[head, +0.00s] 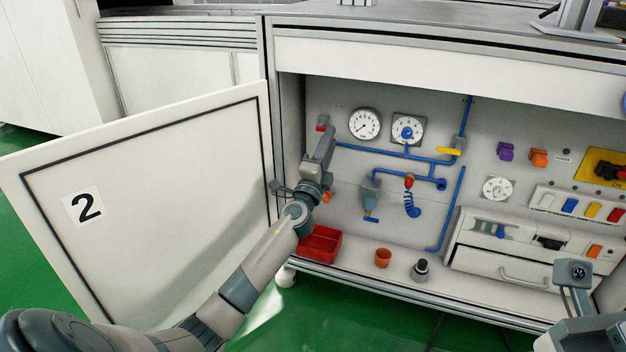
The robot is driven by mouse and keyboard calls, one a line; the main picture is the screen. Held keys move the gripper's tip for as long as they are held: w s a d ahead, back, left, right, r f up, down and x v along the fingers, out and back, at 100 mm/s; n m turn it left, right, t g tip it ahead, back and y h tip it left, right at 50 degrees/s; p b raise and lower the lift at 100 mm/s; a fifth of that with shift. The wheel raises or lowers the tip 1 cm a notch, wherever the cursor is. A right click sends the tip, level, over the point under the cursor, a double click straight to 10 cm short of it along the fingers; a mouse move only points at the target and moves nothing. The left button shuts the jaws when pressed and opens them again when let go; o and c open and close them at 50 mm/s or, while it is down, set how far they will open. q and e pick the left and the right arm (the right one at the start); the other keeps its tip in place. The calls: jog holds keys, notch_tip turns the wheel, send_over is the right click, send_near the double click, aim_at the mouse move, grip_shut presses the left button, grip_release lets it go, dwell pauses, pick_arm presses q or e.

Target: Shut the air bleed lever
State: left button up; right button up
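My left arm reaches into the open cabinet. Its gripper (324,140) is at the upper left of the back panel, just below a small red part (321,124). The fingertips are too small and edge-on to show whether they are open or touch that part. No lever is labelled as the air bleed. A yellow lever (448,151) lies across the upright blue pipe, well right of the gripper. A blue lever (370,219) sits below a blue-grey filter unit (370,195). My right wrist (574,274) shows at the lower right; its fingers are not visible.
The cabinet door (150,205), marked 2, stands open at left. A red bin (319,244), an orange cup (383,257) and a dark knobbed object (420,270) stand on the cabinet floor. A drawer unit (515,265) is at right.

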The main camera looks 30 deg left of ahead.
pick_arm(q)
jog(key=v, duration=1.3)
jog(key=shift+s+f, duration=0.2)
jog(key=shift+f, duration=0.05)
